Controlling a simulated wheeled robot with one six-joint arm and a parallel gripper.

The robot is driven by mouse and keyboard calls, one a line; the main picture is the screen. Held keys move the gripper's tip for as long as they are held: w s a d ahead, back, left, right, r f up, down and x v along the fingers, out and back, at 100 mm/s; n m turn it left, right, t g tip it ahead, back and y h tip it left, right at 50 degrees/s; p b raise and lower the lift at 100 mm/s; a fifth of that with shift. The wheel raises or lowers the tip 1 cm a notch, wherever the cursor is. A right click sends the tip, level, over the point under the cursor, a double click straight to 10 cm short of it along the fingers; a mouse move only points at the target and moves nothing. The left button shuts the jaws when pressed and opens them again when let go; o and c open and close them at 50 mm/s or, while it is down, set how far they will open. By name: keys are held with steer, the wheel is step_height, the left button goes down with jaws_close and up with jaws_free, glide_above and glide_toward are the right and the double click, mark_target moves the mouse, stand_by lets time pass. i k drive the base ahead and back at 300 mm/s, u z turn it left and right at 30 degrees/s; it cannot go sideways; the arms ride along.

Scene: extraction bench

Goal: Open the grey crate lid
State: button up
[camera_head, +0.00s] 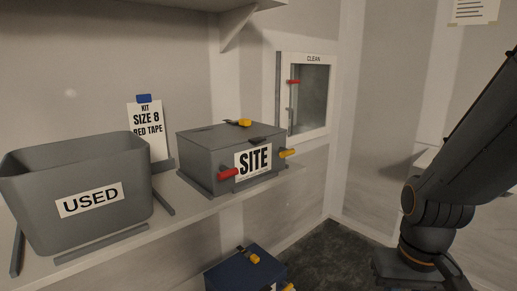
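The grey crate (205,164) sits on the shelf in the middle of the head view, with a white "SITE" label on its front. Its grey lid (203,137) lies flat and closed on top. A yellow part (239,122) and a dark piece sit on the lid. A red handle-like part (228,174) sticks out at the front left of the crate and a yellow one (287,153) at the right. My arm shows at the right, well apart from the crate; my gripper is not in view.
A grey open bin (120,216) labelled "USED" stands left on the shelf (188,204). A "SIZE 8 RED TAPE" card (147,117) stands behind. A "CLEAN" cabinet (284,112) with a red handle is at the back. A dark blue crate (237,268) sits below.

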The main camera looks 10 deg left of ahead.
mark_target(211, 138)
steer(key=u, duration=0.55)
steer(key=k, duration=1.25)
steer(key=u, duration=0.1)
steer(key=i, duration=0.35)
steer(key=z, duration=0.75)
steer(key=i, duration=1.3)
steer(key=u, duration=0.7)
